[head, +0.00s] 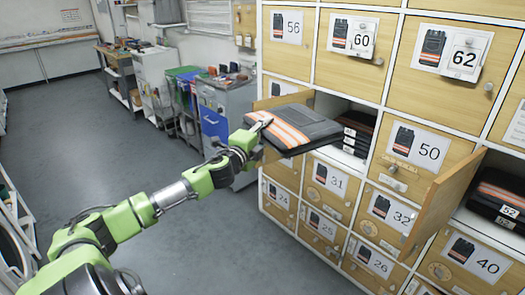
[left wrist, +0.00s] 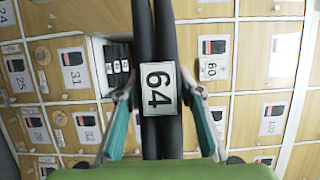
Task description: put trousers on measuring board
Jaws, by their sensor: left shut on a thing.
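The folded trousers (head: 300,126) are black with orange and pale stripes. In the head view they are held out in the air in front of the locker wall. In the left wrist view the trousers (left wrist: 160,140) show edge-on with a white tag reading 64. My left gripper (head: 256,136) is shut on their near edge. Its fingers (left wrist: 160,97) press on both sides by the tag in the left wrist view. My right gripper is not in view. I cannot make out a measuring board for certain.
An open compartment (head: 357,117) behind the trousers holds several dark folded garments. At the right, a locker door (head: 440,205) stands open, with garments tagged 52 (head: 500,196) inside. A grey cabinet (head: 222,104) and cluttered benches stand further back. The floor (head: 110,135) at left is clear.

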